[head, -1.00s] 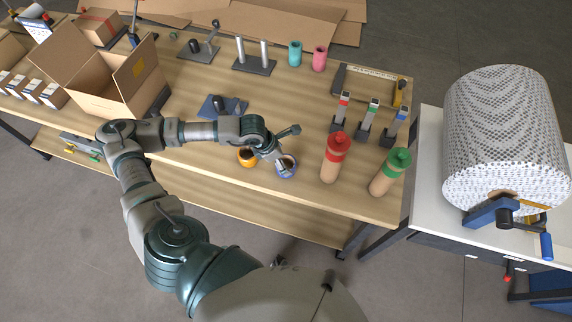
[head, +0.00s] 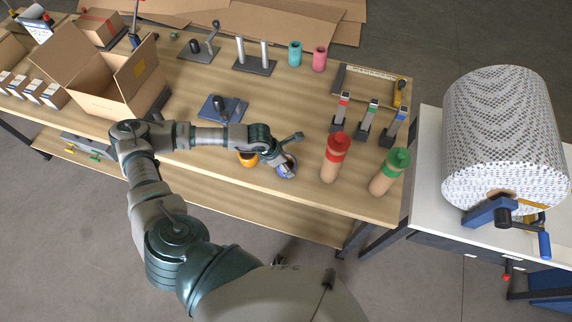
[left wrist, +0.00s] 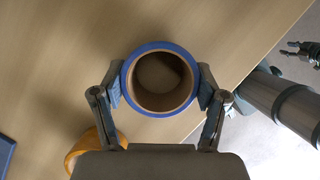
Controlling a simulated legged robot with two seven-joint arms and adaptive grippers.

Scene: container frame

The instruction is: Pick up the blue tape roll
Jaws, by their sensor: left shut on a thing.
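The blue tape roll (head: 286,167) is near the table's front edge in the head view, partly hidden by my gripper. In the left wrist view the blue roll (left wrist: 160,49) shows its brown cardboard core, with its opening facing the camera. My left gripper (head: 285,166) is shut on it, and in the left wrist view the two fingers (left wrist: 160,84) press on opposite sides of its rim. I cannot tell whether the roll touches the table. The right gripper is not in the head view.
An orange tape roll (head: 248,159) lies just left of my gripper. A blue-based tape dispenser (head: 222,109) and an open cardboard box (head: 105,85) are farther left.

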